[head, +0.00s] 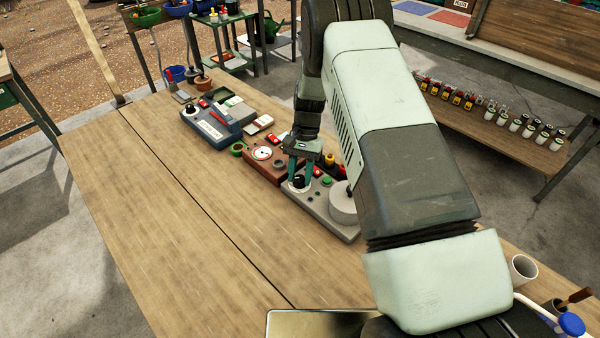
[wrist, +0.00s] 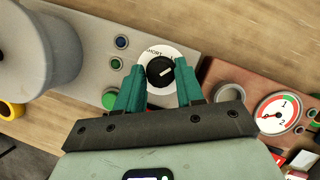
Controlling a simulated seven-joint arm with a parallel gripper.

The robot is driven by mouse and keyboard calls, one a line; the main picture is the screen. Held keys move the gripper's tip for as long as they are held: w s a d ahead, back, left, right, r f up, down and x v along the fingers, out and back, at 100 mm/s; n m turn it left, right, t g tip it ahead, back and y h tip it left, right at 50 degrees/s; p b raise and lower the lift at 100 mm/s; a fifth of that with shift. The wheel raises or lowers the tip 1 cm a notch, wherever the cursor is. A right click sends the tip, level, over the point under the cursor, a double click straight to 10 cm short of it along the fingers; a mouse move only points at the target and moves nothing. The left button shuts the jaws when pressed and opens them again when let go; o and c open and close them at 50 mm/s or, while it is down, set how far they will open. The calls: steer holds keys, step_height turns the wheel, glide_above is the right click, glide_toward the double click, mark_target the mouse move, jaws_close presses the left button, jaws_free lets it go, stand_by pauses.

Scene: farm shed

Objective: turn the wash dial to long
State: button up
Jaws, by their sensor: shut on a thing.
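The wash dial (wrist: 158,73) is a black round knob with a white pointer mark, set in a white ring (wrist: 148,53) on a grey control panel (wrist: 190,47). In the wrist view the pointer mark slants toward the right and slightly up. Small lettering shows on the ring's upper left, too blurred to read surely; the lower ring is partly hidden. My gripper (wrist: 160,67) has its green fingers shut on the knob, one on each side. In the head view the dial (head: 298,181) sits between the fingertips, at the panel's near left part.
The panel also carries a green button (wrist: 110,98), small dark buttons and a large grey cylinder (wrist: 35,50). A brown box with a red-and-white gauge (head: 262,153) stands beside it, and a blue-grey device (head: 212,127) farther back. The wooden table's left side is clear.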

steer(key=shift+w, duration=0.1)
stand_by(0.3)
steer(key=o, duration=1)
steer(key=v, duration=1.1)
